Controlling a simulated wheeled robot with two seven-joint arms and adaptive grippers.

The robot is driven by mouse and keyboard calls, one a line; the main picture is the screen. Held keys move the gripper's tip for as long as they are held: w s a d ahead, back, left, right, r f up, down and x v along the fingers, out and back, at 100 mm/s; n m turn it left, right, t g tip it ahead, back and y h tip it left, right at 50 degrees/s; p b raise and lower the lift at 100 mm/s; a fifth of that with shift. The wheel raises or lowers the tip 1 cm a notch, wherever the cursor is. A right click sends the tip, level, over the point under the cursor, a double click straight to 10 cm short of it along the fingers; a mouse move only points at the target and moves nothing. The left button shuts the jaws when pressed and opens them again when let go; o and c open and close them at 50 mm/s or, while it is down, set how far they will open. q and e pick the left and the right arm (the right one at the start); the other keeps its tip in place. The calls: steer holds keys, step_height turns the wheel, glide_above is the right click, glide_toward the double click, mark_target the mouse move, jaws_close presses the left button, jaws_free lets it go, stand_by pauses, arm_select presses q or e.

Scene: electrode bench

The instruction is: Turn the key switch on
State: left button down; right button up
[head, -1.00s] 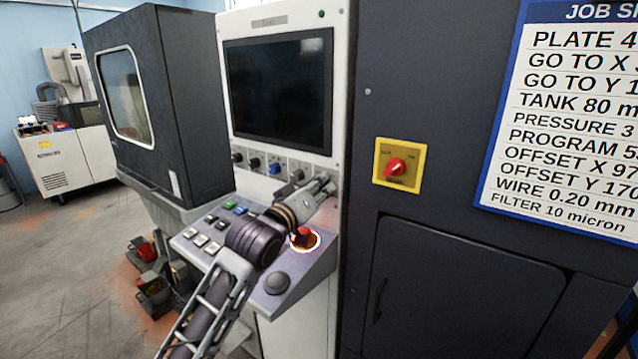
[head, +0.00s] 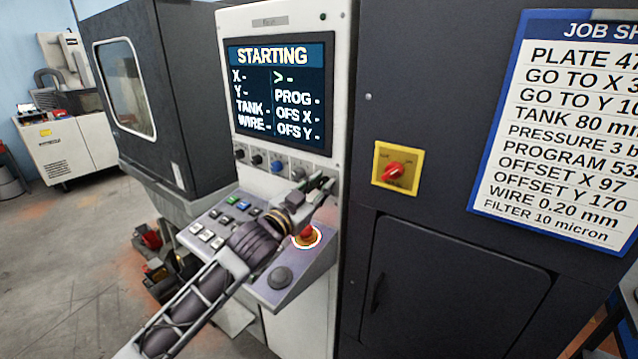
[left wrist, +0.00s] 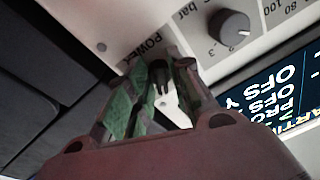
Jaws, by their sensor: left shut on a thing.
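The key switch (left wrist: 159,72) shows in the left wrist view as a small dark key at the panel's POWER label, between the green-padded fingers of my left gripper (left wrist: 157,88). The gripper is shut on the key. In the head view my left gripper (head: 322,187) is at the right end of the knob row, and the key is hidden behind it. The exact angle of the key is hard to read. The machine's screen (head: 279,95) is lit and reads STARTING, with dashes after its fields. My right gripper is not in view.
Below my left arm is a sloped console with several buttons (head: 206,236) and a red emergency button (head: 306,236). Knobs (head: 257,160) line the panel left of the gripper. A red rotary switch (head: 393,172) on a yellow plate and a job sheet (head: 560,130) are to the right.

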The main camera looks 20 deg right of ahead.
arm_select(q)
steer(key=m+p, duration=0.1)
steer(key=m, duration=0.1)
steer(key=shift+m+g, duration=0.3)
steer(key=shift+f+m, duration=0.1)
steer(key=shift+m, duration=0.2)
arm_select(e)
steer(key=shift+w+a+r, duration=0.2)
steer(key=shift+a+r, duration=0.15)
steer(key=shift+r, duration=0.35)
arm_select(q)
steer(key=c, duration=1.2)
jaws_free()
steer(key=shift+w, duration=0.1)
steer(key=shift+c, duration=0.2)
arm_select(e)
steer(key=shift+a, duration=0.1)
arm_select(q)
steer(key=v, duration=1.2)
steer(key=shift+f, duration=0.15)
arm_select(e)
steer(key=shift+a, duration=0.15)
